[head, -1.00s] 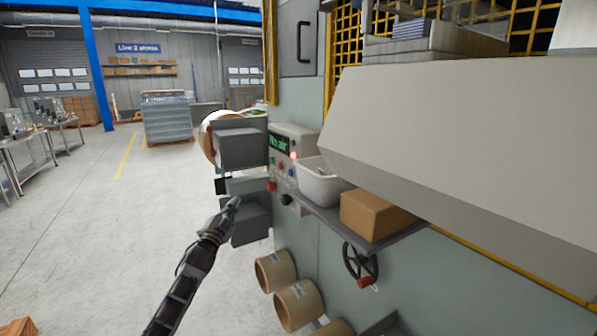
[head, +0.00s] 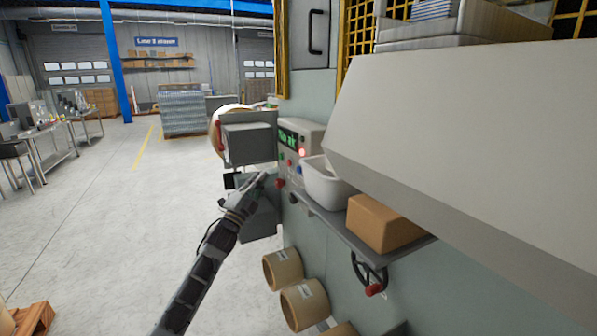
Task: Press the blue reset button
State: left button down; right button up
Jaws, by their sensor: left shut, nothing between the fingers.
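The control panel (head: 313,135) on the front of the machine has a lit green display (head: 288,138) and several small buttons. The blue button (head: 299,169) is a tiny spot on the panel, next to the white bin and hard to make out. A red knob (head: 281,183) sits lower left of it. My left gripper (head: 263,180) is shut and empty, just left of the panel's lower part, pointing up and right. I cannot tell whether it touches anything. My right gripper is out of view.
A white bin (head: 325,184) and a cardboard box (head: 382,222) stand on a shelf right of the panel. A grey box unit (head: 249,143) juts out left of the panel. A handwheel (head: 368,271) and cardboard rolls (head: 283,269) are below.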

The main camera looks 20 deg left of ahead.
pick_arm(q)
jog(key=shift+d+m, duration=0.2)
jog(key=shift+m, duration=0.5)
jog(key=shift+r, duration=0.1)
jog(key=shift+w+d, duration=0.1)
jog(key=shift+w, duration=0.05)
jog(key=w+d+b, duration=0.1)
jog(key=w+d, duration=0.4)
jog(key=w, duration=0.1)
jog(key=shift+d+b, duration=0.3)
jog(key=shift+b, duration=0.1)
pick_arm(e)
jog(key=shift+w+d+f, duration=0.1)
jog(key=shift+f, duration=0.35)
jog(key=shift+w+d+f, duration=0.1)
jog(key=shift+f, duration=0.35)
pick_arm(q)
jog(key=shift+w, duration=0.1)
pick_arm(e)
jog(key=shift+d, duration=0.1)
